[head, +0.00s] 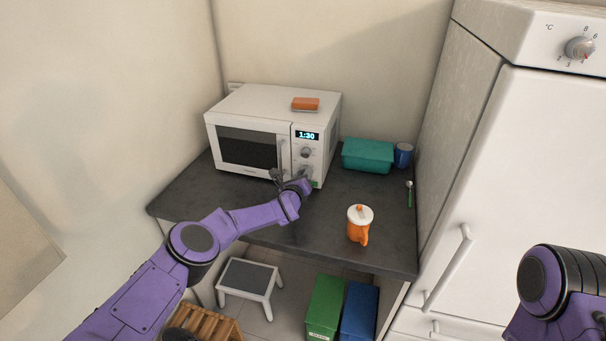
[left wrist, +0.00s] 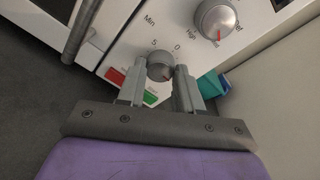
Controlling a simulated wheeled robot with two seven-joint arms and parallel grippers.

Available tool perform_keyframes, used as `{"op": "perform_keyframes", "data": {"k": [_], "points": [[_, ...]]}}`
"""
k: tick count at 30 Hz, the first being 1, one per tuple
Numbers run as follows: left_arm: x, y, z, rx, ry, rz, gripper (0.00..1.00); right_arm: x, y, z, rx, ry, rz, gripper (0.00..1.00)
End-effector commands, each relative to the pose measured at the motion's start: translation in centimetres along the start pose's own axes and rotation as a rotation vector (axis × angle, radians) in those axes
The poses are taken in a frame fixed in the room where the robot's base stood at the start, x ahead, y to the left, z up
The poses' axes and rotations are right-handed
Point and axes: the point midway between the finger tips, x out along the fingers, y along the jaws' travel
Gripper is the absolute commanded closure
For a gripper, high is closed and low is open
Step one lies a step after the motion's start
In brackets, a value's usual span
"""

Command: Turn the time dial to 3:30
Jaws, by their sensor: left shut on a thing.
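The white microwave (head: 247,147) stands on the dark counter. Its lit display (head: 307,135) reads 1:30. The time dial (left wrist: 160,66) is the lower small grey knob, with "Min", "5" and "0" marked around it in the left wrist view. My left gripper (left wrist: 159,78) is at this dial, its two fingers on either side of it and shut on it. In the head view the left gripper (head: 297,180) reaches the lower part of the control panel and hides the dial. My right gripper is out of view; only part of my right arm shows.
Above the time dial is a larger power knob (left wrist: 216,19). Red (left wrist: 116,76) and green (left wrist: 150,98) buttons sit below. The door handle (left wrist: 82,30) is left of the panel. A teal box (head: 367,155), blue cup (head: 403,154) and orange mug (head: 358,231) stand on the counter.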

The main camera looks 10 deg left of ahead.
Motion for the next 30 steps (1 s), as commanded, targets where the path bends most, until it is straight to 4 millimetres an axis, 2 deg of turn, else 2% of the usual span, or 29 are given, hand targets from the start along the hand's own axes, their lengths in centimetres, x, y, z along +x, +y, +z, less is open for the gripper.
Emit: {"op": "perform_keyframes", "data": {"k": [30], "points": [[-0.02,-0.2,-0.5,0.959,-0.053,0.081,0.95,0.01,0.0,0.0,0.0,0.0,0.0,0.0]]}}
